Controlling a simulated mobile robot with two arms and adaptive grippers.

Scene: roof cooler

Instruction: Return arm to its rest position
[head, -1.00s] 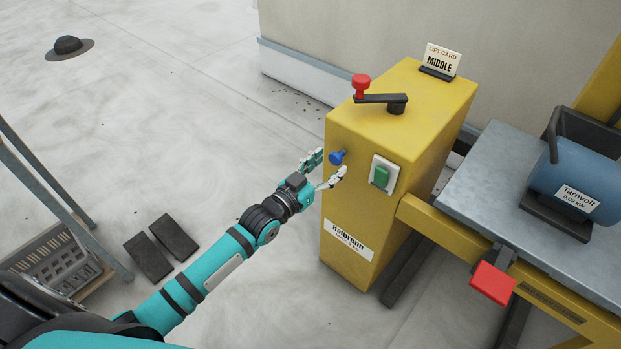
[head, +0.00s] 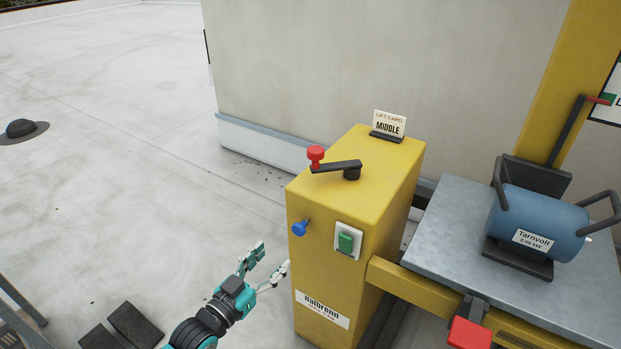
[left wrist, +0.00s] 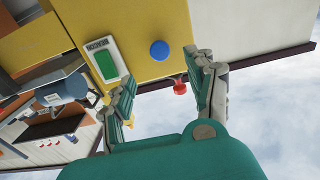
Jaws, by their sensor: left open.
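My left gripper (head: 268,268) is open and empty, just left of the yellow lift cabinet (head: 335,230) in the head view. Its fingers are apart from the blue knob (head: 300,228) on the cabinet's front face. In the left wrist view the open fingers (left wrist: 165,90) frame the cabinet face, with the blue knob (left wrist: 160,50) and the green button (left wrist: 105,62) beyond them. The green button also shows in the head view (head: 346,242). My right gripper is not in view.
A crank with a red handle (head: 316,155) and a card reading MIDDLE (head: 389,124) are on the cabinet top. A blue motor (head: 540,222) sits on the grey platform (head: 455,225), with a red pedal (head: 469,334) in front. Open floor lies left, with a dark hat-shaped object (head: 22,130).

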